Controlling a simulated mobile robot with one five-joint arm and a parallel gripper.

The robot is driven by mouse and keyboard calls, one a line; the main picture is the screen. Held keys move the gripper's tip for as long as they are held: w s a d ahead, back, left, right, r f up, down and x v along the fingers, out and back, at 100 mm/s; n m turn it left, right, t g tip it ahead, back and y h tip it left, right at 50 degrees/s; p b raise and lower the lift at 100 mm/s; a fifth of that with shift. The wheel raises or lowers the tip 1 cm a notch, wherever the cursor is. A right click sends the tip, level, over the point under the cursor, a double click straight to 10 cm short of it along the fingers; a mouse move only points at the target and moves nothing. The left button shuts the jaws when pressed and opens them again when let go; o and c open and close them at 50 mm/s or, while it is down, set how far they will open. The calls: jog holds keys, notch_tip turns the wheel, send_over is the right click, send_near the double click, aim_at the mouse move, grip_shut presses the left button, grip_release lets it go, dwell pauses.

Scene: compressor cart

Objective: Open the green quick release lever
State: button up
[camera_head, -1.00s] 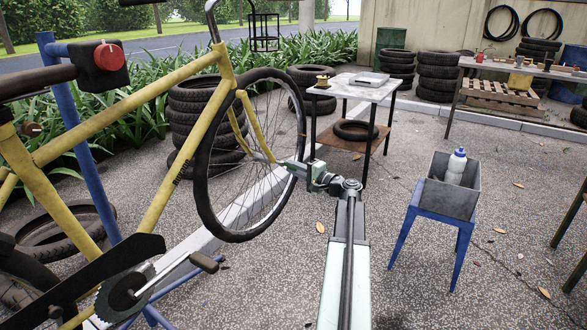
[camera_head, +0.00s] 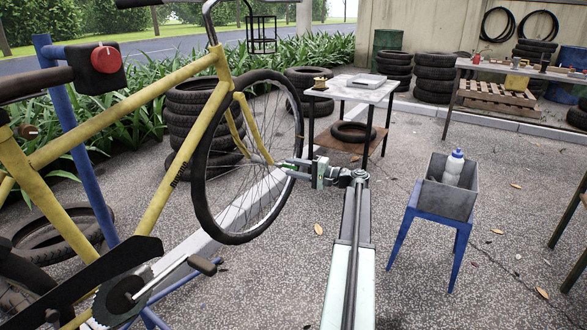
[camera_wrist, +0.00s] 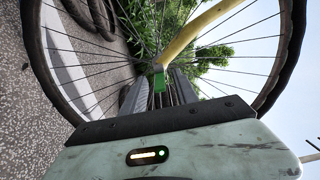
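The yellow bicycle (camera_head: 190,95) stands at the left, its front wheel (camera_head: 203,160) upright in front of me. The green quick release lever (camera_wrist: 159,82) shows at the wheel hub, near the end of the yellow fork, in the wrist view. In the head view it is a small green spot (camera_head: 287,165) at the hub. My gripper (camera_wrist: 158,95) is at the hub from the right side, with its two grey fingers apart and the lever in line with the gap between them. I cannot tell whether the fingers touch the lever.
A small table (camera_head: 352,92) with a brass-coloured item and a grey device stands behind my gripper. A blue stool (camera_head: 412,212) carrying a grey bin (camera_head: 428,197) and bottle (camera_head: 453,168) is at the right. Tire stacks (camera_head: 195,130) stand behind the wheel. Pavement between is clear.

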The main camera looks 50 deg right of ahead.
jog(key=v, duration=0.8)
dwell(0.4)
